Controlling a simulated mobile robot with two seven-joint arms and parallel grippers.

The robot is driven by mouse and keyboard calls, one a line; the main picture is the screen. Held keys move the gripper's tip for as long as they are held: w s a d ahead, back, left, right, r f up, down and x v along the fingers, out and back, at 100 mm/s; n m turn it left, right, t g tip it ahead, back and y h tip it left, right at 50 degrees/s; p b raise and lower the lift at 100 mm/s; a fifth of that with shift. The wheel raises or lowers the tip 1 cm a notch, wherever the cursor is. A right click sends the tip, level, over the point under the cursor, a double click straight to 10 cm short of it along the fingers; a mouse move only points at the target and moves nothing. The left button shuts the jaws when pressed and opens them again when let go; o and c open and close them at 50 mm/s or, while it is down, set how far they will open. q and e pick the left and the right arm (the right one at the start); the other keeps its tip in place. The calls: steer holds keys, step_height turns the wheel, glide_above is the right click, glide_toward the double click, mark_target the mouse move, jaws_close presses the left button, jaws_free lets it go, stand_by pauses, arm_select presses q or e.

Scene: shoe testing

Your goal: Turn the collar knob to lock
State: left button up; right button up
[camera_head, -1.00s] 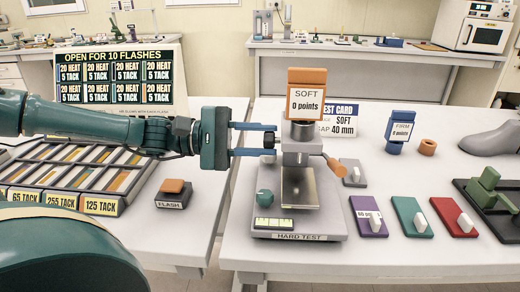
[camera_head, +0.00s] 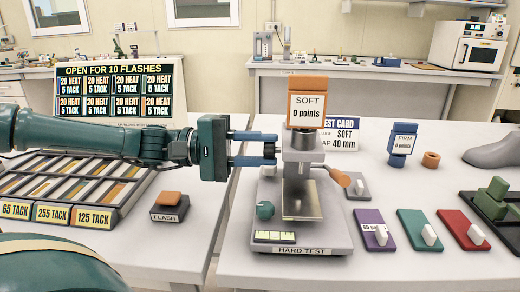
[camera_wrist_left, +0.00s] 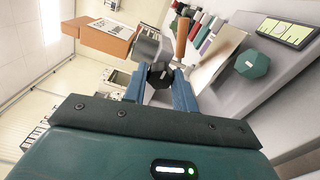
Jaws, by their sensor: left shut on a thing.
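The hard test stand (camera_head: 300,236) is on the table in the middle of the head view. Its column carries a grey collar (camera_head: 303,155), with an orange block labelled SOFT, 0 points (camera_head: 307,104) above it. The dark collar knob (camera_head: 269,150) sticks out on the left side of the collar. My left gripper (camera_head: 268,148) comes in from the left and is shut on this knob. In the left wrist view the faceted dark knob (camera_wrist_left: 160,76) sits between the two blue fingers, with a light mark on its face. My right gripper is not in view.
A green knob (camera_head: 265,210) is low on the stand, and an orange-ended lever (camera_head: 340,177) is on its right. Purple (camera_head: 375,231), teal (camera_head: 424,231) and red (camera_head: 462,229) blocks lie to the right. The FLASH button (camera_head: 168,204) is at the left.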

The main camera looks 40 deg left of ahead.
arm_select(q)
steer(key=o, duration=1)
steer(key=shift+c, duration=0.2)
steer(key=v, duration=1.3)
steer(key=shift+a, duration=0.1)
